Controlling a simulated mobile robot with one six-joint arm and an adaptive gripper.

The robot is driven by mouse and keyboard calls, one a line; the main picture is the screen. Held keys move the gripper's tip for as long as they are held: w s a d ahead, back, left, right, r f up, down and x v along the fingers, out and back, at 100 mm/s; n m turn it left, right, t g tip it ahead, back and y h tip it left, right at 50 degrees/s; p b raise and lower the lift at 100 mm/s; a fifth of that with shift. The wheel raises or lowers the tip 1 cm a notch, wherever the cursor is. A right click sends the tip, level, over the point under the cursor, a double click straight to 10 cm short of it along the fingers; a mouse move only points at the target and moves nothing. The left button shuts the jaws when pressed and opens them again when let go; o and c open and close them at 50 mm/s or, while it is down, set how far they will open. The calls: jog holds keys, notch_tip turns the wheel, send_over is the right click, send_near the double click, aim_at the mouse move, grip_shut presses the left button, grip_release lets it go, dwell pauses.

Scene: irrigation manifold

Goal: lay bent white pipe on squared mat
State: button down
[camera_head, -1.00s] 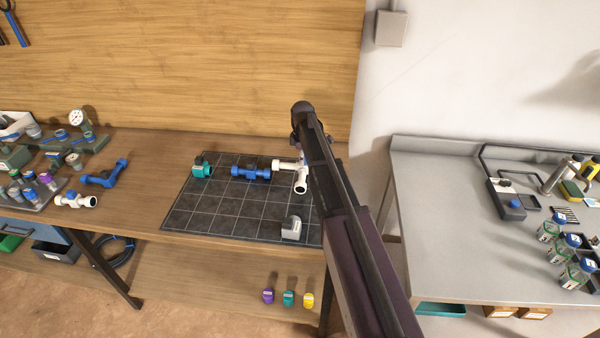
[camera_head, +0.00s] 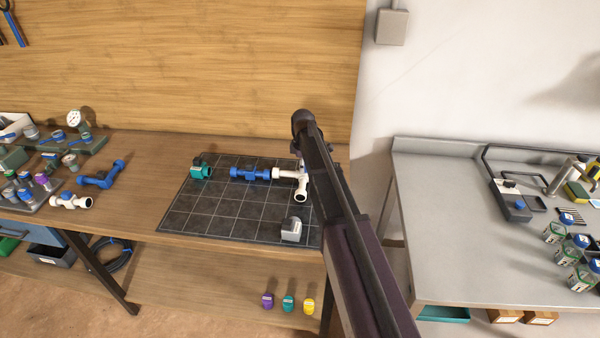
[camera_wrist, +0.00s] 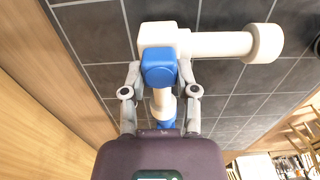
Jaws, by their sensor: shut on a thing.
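The bent white pipe (camera_head: 302,183) is at the right rear of the squared mat (camera_head: 222,211). One arm points left towards the blue valve pipe (camera_head: 250,174), and its open end faces the front. My gripper (camera_wrist: 160,76) is shut on it, with fingers on both sides of a blue block on the pipe. In the wrist view the white pipe (camera_wrist: 215,44) shows its corner at the top and its collared end to the right, over the mat. The frames do not show clearly whether it touches the mat. My arm hides part of it in the head view.
A teal fitting (camera_head: 201,170) lies at the mat's left rear, and a grey block (camera_head: 291,229) at its front right. The mat's front middle is clear. Blue (camera_head: 100,176) and white (camera_head: 71,202) pipes lie left of the mat. A grey bench (camera_head: 445,220) stands right.

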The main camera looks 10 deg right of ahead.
jog(key=shift+f, duration=0.4)
jog(key=shift+f, duration=0.1)
jog(key=shift+c, duration=1.8)
grip_release()
notch_tip(320, 180, up, 12)
jog(key=p, duration=1.1)
jog(key=shift+p, duration=0.4)
jog(key=shift+s, duration=0.15)
